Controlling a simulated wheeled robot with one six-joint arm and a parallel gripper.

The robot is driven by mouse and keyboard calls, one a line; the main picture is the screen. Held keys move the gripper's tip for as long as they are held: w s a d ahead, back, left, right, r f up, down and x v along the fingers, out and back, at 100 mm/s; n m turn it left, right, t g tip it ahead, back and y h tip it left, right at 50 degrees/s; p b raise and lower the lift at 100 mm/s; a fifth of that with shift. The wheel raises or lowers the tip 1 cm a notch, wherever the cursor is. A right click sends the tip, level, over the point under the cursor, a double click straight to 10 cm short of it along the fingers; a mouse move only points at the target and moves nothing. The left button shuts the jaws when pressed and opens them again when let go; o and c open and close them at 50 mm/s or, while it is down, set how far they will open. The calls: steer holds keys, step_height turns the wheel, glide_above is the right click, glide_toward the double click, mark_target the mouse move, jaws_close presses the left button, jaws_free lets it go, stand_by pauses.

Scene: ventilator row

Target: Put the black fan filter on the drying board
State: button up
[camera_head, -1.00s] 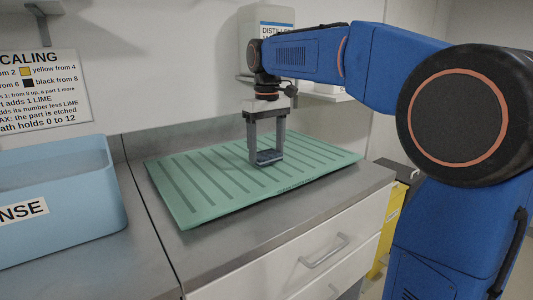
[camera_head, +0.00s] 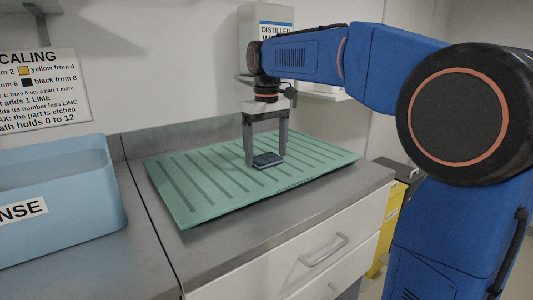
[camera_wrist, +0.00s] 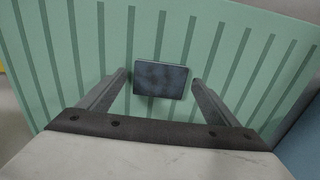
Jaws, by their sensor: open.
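The black fan filter (camera_head: 267,160) is a small dark flat rectangle. It lies on the green drying board (camera_head: 205,203), near the board's middle, and also shows in the wrist view (camera_wrist: 160,80). My gripper (camera_head: 266,162) is open, with its two grey fingers reaching down on either side of the filter. In the wrist view the open fingers (camera_wrist: 160,85) stand apart from the filter, with green board showing between each finger and its edges. The drying board has dark parallel grooves and lies on the steel counter.
A blue bin (camera_head: 60,195) with a label ending in "NSE" stands on the counter at the left. A white container labelled "DISTILLED" (camera_head: 272,30) is on the wall behind my arm. A descaling notice (camera_head: 42,90) hangs at the left. Much of the board around the filter is bare.

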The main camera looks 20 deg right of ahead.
mark_target(267, 158)
step_height(267, 158, up, 12)
steer(key=shift+f, duration=0.2)
stand_by(0.6)
